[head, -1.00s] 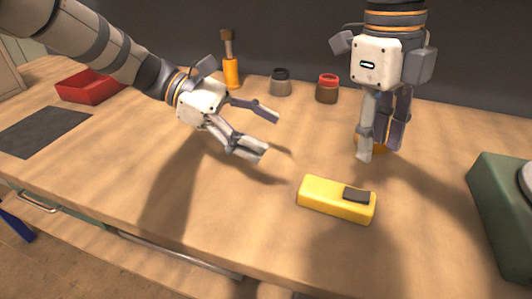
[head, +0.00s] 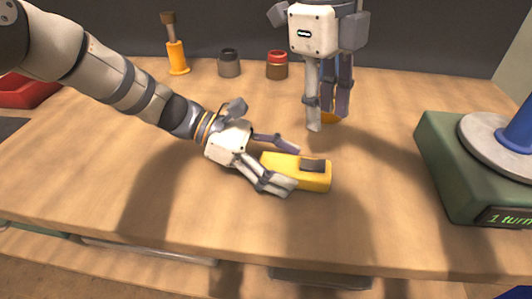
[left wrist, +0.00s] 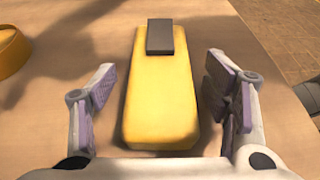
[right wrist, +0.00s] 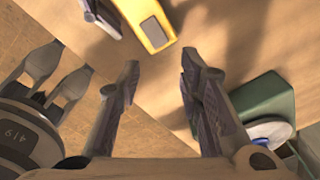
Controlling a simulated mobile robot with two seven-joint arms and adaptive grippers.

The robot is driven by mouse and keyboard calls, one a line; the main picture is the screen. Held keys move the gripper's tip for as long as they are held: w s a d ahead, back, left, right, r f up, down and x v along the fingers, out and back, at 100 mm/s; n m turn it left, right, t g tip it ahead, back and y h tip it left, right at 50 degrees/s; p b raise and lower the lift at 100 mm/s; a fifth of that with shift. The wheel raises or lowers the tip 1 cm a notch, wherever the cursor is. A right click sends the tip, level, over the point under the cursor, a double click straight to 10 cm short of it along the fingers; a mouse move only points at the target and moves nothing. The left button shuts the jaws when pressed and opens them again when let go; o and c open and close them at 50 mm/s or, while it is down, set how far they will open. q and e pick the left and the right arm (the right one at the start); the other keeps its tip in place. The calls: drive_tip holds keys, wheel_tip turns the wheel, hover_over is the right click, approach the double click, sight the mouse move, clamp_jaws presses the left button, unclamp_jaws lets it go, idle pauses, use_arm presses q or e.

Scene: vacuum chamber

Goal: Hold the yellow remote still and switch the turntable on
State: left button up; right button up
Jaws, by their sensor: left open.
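The yellow remote (head: 312,180), with a dark grey button or pad on top, lies on the wooden table; it also shows in the left wrist view (left wrist: 160,100) and the right wrist view (right wrist: 148,22). My left gripper (head: 292,168) is open, its fingers on either side of the remote's near end, with gaps visible in the left wrist view (left wrist: 160,90). The green turntable (head: 440,165) stands at the right, with a grey disc and a blue piece on top and a partly cut-off front label. My right gripper (head: 328,120) is open and empty, pointing down behind the remote.
A red tray (head: 25,92) is at the left. Table between remote and turntable is clear.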

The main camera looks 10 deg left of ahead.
use_arm(q)
drive_tip(key=c, duration=1.4)
use_arm(e)
drive_tip(key=c, duration=0.3)
drive_tip(key=shift+r+m, duration=0.3)
drive_tip(key=shift+m, duration=0.3)
drive_tip(key=c, duration=0.5)
wheel_tip(320, 180, up, 4)
drive_tip(key=m, duration=0.7)
drive_tip(key=shift+a+f+m, duration=0.1)
drive_tip(key=shift+f+m, duration=0.15)
drive_tip(key=shift+m, duration=0.05)
drive_tip(key=r+m, duration=0.1)
drive_tip(key=m, duration=0.1)
drive_tip(key=shift+m, duration=0.4)
